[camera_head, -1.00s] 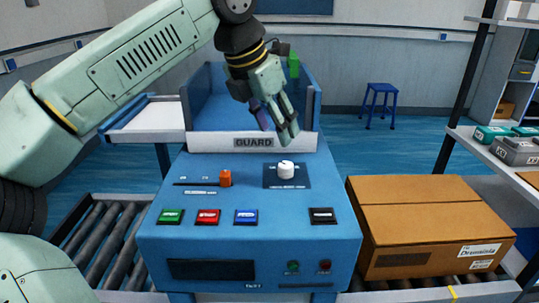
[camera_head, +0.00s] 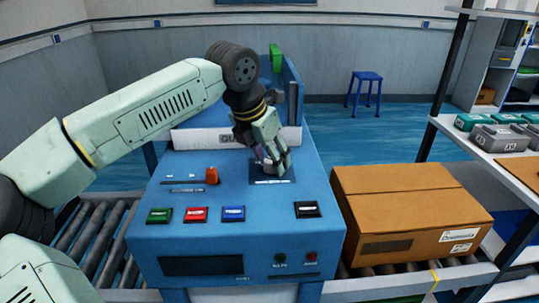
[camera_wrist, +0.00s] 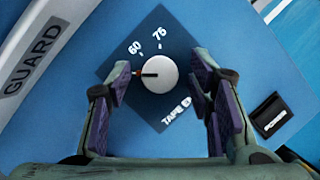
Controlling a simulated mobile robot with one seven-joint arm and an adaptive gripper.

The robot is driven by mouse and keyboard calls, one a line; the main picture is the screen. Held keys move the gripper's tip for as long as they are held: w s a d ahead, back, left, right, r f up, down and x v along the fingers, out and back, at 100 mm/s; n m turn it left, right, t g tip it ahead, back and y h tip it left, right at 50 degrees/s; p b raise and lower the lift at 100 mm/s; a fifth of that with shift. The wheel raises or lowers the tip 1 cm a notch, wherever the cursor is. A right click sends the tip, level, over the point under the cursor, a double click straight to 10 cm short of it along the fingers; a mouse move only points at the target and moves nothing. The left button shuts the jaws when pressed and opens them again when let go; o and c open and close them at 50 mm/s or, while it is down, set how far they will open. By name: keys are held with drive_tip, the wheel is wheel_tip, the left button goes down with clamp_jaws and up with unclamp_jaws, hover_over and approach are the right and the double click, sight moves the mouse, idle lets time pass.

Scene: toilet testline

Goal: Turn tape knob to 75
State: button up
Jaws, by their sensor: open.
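The tape knob is a round white knob (camera_wrist: 160,73) with a dark and red pointer mark, on a dark square plate (camera_wrist: 150,40) with the printed numbers 60 and 75. In the wrist view the pointer faces left, on the side of the 60, away from the 75. My gripper (camera_wrist: 166,95) is open, one finger on each side of the knob. The left fingertip is close to the pointer end; I cannot tell if it touches. In the head view my gripper (camera_head: 274,168) is down over the plate (camera_head: 284,181) and mostly hides the knob.
The blue console has an orange slider (camera_head: 212,175), green (camera_head: 159,215), red (camera_head: 196,214) and blue (camera_head: 233,213) buttons, and a black power button (camera_head: 307,209). A GUARD bar (camera_head: 208,138) stands behind the panel. A cardboard box (camera_head: 408,210) sits to the right on the rollers.

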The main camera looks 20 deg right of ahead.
drive_tip(key=shift+c, duration=0.5)
clamp_jaws()
drive_tip(key=shift+m, duration=0.3)
drive_tip(key=m, duration=0.1)
drive_tip(key=m+g, duration=0.1)
drive_tip(key=m, duration=0.1)
drive_tip(key=shift+w+m+g+h+p, duration=0.15)
drive_tip(key=shift+m+g+h+p, duration=0.15)
drive_tip(key=shift+h+p, duration=0.1)
drive_tip(key=m+g, duration=0.1)
drive_tip(key=m, duration=0.1)
drive_tip(key=m+p, duration=0.1)
drive_tip(key=m, duration=0.1)
drive_tip(key=shift+w+r+m+g, duration=0.1)
drive_tip(key=shift+m+g, duration=0.2)
drive_tip(key=shift+g, duration=0.1)
drive_tip(key=m, duration=0.2)
drive_tip(key=m+g+y+p, duration=0.1)
drive_tip(key=m, duration=0.1)
drive_tip(key=shift+w+m+g, duration=0.1)
drive_tip(key=shift+m+g, duration=0.2)
drive_tip(key=shift+d+m+g+y, duration=0.1)
drive_tip(key=shift+m+g+y, duration=0.25)
drive_tip(key=shift+m, duration=0.75)
drive_tip(key=shift+m+g+y, duration=0.25)
drive_tip(key=shift+m+y, duration=0.1)
drive_tip(key=shift+m, duration=0.75)
